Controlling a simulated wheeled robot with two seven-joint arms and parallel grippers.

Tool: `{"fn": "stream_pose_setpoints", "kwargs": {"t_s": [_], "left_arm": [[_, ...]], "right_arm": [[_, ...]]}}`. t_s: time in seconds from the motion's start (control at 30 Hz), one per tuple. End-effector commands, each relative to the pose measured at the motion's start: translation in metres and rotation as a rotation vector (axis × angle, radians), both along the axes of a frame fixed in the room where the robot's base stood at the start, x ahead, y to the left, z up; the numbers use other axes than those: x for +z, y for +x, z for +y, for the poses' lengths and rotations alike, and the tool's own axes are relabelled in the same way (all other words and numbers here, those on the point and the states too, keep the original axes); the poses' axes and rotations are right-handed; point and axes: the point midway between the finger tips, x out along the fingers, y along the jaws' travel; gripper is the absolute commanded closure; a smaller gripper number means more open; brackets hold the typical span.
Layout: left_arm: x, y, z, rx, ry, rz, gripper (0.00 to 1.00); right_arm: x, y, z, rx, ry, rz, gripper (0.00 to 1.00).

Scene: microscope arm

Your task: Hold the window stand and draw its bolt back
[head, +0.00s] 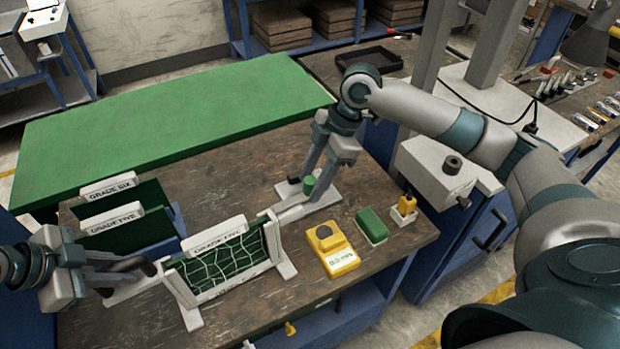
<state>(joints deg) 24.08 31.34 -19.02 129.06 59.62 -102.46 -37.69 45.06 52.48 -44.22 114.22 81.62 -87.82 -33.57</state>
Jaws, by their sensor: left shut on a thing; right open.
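The window stand (228,268) is a white frame with a green pane behind a pale mesh and a "GRADE" label on top. It stands upright on the brown bench. My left gripper (140,276) is shut on a part at the stand's left end; the fingers hide the exact grip. A pale bar and plate (290,213) reach from the stand's right end, with a small green knob (309,185) on them, likely the bolt's. My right gripper (318,180) is open, pointing down over this knob. Whether a finger touches it I cannot tell.
Two green "GRADE" holders (125,228) stand behind at the left. A yellow block (332,249), a green block (371,226) and a small yellow-topped holder (404,208) sit to the right. A green mat (170,115) lies beyond. The bench between is bare.

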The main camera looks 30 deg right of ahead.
Motion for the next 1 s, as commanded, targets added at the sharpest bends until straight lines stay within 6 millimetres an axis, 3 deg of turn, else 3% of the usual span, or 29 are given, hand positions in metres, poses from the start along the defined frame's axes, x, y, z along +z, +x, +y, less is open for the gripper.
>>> {"fn": "stream_pose_setpoints", "kwargs": {"t_s": [0.27,0.8,1.0], "left_arm": [[0.000,0.000,-0.002,-0.003,-0.003,0.000,1.00],[0.000,-0.001,-0.002,-0.004,-0.005,0.000,1.00],[0.000,-0.001,-0.002,-0.005,-0.005,0.001,1.00]], "right_arm": [[0.014,0.000,-0.005,0.000,0.000,-0.002,0.57],[0.094,-0.004,-0.038,-0.002,0.000,-0.004,0.57],[0.109,-0.005,-0.045,-0.002,-0.001,-0.001,0.57]]}}
